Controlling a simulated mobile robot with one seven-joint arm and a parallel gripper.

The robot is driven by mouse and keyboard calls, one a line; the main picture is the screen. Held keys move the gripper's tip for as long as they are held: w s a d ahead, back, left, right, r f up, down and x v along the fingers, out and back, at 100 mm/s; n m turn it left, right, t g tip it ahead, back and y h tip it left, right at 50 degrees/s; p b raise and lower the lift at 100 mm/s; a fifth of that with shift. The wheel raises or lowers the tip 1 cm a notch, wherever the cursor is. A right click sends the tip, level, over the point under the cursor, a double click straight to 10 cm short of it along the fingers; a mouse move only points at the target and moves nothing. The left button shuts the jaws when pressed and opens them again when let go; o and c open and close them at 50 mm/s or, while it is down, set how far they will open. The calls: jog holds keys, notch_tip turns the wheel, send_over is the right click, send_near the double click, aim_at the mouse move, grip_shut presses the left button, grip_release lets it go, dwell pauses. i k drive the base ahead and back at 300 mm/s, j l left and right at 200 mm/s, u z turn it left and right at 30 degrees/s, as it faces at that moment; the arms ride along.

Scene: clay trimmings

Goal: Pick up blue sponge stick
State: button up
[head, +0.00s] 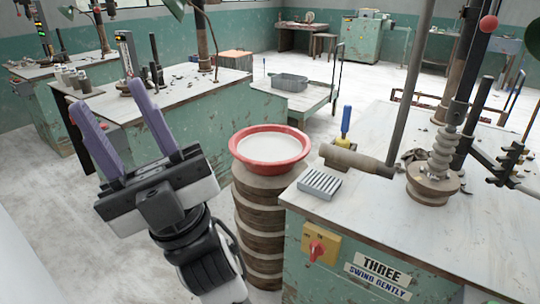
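A small upright stick with a blue upper part (346,119) and a yellow lower part stands at the back left of the near right workbench. It looks like the blue sponge stick. Its base is partly hidden behind a grey-brown cylinder (357,160). My gripper (110,92) is in the left foreground, its two purple fingers pointing up and spread apart. It is open, with nothing between the fingers. It is well to the left of the stick, with the red basin between them in the picture.
A red basin (270,131) with pale contents sits on a stacked round column beside the bench (400,233). A ribbed grey block (319,184) lies near the bench's left corner. A metal post and a spindle (433,184) stand to its right. A trolley (313,98) is behind.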

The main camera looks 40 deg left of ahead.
aim_at(343, 141)
jog(key=i+j, duration=0.15)
jog(key=j, duration=0.3)
jog(key=i+j+z, duration=0.1)
jog(key=j, duration=0.35)
jog(key=i+j+z, duration=0.1)
jog(key=j, duration=0.4)
jog(key=i+j, duration=0.15)
jog(key=j, duration=0.3)
jog(key=i+j+z, duration=0.1)
jog(key=j, duration=0.4)
jog(key=i+j, duration=0.5)
jog(key=i, duration=0.15)
jog(key=z, duration=0.05)
